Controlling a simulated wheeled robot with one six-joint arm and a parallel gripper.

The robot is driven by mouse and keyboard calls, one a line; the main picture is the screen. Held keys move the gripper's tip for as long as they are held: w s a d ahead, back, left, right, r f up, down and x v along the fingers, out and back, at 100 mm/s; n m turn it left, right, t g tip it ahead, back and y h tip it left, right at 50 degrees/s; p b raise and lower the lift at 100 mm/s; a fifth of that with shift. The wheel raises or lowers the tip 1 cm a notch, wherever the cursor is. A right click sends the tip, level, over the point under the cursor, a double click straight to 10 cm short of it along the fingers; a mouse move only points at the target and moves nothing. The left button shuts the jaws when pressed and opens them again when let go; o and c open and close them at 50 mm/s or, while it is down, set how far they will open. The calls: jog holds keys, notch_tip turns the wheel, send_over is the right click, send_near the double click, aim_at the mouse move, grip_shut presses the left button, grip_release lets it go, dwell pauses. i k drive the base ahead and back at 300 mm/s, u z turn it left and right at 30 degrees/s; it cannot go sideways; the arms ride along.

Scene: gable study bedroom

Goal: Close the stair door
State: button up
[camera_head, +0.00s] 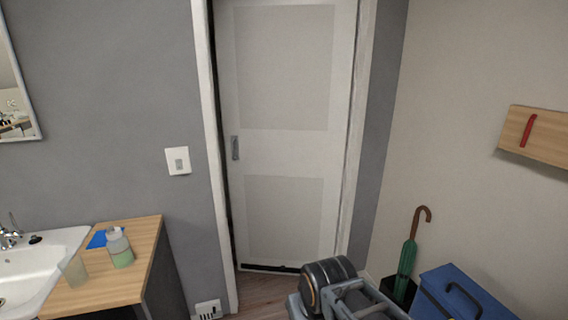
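The stair door (285,150) is a pale panelled door standing in a white frame in the middle of the head view. A small grey handle (235,148) sits near its left edge. The door fills almost the whole opening. A thin dark gap shows along its lower left edge and along its bottom, and I cannot tell whether it is fully shut. Part of my own arm shows at the bottom centre, in front of the floor by the door. My gripper's fingers are not in view.
A wooden counter (135,262) with a white sink (40,262), a bottle (119,248) and a cup (74,270) is at left. A green umbrella (408,256) and a blue box (462,292) stand at right. A strip of wood floor (262,292) shows before the door.

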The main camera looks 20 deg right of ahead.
aim_at(285, 67)
jog(key=u, duration=0.15)
jog(key=i, duration=2.55)
jog(key=u, duration=0.25)
